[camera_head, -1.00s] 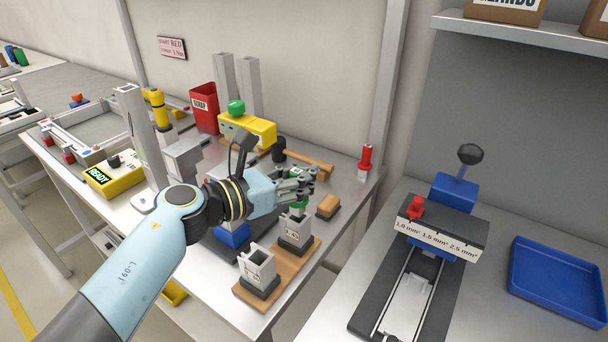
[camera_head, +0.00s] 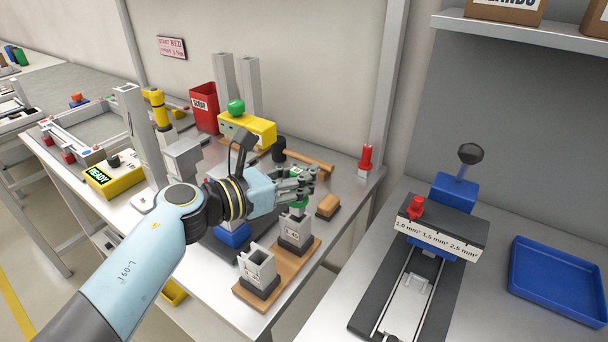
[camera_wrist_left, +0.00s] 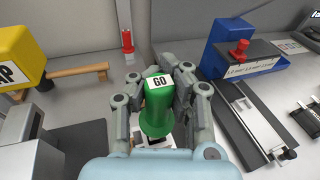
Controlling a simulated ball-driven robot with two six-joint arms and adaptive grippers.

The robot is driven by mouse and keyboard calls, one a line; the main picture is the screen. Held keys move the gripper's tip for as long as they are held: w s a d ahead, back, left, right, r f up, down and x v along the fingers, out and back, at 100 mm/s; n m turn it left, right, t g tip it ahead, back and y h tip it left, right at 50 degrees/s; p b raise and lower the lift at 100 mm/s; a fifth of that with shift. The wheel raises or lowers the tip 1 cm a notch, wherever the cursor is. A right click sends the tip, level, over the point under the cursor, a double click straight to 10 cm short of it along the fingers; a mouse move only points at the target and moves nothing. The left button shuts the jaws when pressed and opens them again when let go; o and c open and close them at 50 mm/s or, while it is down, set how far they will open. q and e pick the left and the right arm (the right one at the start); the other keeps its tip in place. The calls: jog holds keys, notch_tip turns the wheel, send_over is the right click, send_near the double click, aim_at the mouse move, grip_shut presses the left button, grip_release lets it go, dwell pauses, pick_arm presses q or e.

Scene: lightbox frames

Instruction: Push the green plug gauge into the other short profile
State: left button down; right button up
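The green plug gauge (camera_wrist_left: 157,108), with a white GO label on its top, stands upright between the fingers of my left gripper (camera_wrist_left: 158,92) in the left wrist view. The fingers close on it from both sides. In the head view my left gripper (camera_head: 297,188) is over the farther short profile (camera_head: 295,233), and the green of the gauge (camera_head: 298,207) shows just above that profile's mouth. How deep the gauge sits in it is hidden. The nearer short profile (camera_head: 257,267) stands upright with an open, empty-looking top. My right gripper is not in view.
Both profiles stand in dark holders on a wooden board (camera_head: 282,284) near the table's edge. A yellow block with a green ball (camera_head: 236,107) stands behind my arm.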

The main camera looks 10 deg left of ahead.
pick_arm(q)
jog(key=shift+f+b, duration=0.45)
jog(key=shift+f+b, duration=1.45)
jog(key=shift+f, duration=0.1)
jog(key=c, duration=2)
grip_release()
jog(key=o, duration=0.7)
jog(key=v, duration=1.2)
